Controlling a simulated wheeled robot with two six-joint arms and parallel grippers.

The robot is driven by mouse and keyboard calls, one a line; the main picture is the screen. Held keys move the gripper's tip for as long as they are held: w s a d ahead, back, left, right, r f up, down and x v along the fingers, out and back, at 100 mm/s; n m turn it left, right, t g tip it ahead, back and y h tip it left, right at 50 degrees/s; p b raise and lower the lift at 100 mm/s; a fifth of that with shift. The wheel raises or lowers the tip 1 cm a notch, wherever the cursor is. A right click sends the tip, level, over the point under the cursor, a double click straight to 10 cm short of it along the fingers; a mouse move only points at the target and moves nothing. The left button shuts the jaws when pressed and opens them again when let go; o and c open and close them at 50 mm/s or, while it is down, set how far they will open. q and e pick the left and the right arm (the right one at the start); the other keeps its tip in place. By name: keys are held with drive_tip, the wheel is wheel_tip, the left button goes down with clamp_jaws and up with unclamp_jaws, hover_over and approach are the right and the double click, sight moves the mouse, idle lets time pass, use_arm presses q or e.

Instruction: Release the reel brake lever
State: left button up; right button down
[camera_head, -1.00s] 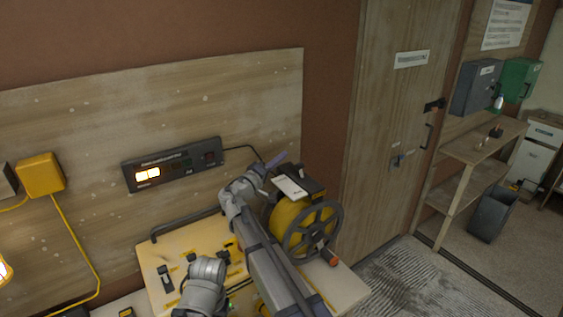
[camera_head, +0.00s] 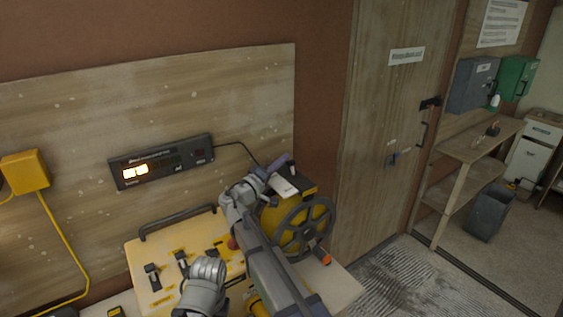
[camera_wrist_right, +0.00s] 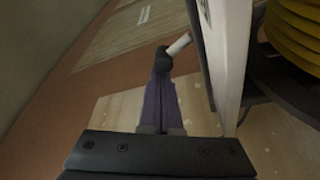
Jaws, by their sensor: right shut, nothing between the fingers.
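The yellow cable reel (camera_head: 269,219) with a dark spoked wheel stands at the right end of the pale yellow panel (camera_head: 140,252). My right gripper (camera_head: 283,163) is shut and empty, above and behind the reel's upper left side. In the right wrist view its purple fingers (camera_wrist_right: 162,88) point at a dark knob (camera_wrist_right: 163,61) with a pale cylinder on it. This may be the brake lever's end; whether the fingertips touch it I cannot tell. The reel's yellow coils (camera_wrist_right: 295,35) show at top right there. My arm hides part of the panel.
A pale plate (camera_wrist_right: 226,55) stands close to the right of the fingers. The reel's orange crank knob (camera_head: 325,258) sticks out in front. A lit display box (camera_head: 160,162) hangs on the wall board behind.

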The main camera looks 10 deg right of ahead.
drive_tip(key=shift+s+d+r+m+h, duration=0.15)
drive_tip(key=shift+s+m+h, duration=0.2)
drive_tip(key=shift+m, duration=0.45)
drive_tip(key=m, duration=0.1)
drive_tip(key=s+m+h+b, duration=0.1)
drive_tip(key=shift+s+d+r+m+g, duration=0.1)
drive_tip(key=shift+d+r+m+g, duration=0.05)
drive_tip(key=shift+m+g, duration=0.2)
drive_tip(key=m, duration=0.1)
drive_tip(key=s+m+h, duration=0.1)
drive_tip(key=m, duration=0.1)
drive_tip(key=s+m+g+b, duration=0.1)
drive_tip(key=shift+d+r+m, duration=0.15)
drive_tip(key=shift+d+m, duration=0.1)
drive_tip(key=shift+d, duration=0.1)
drive_tip(key=shift+r, duration=0.15)
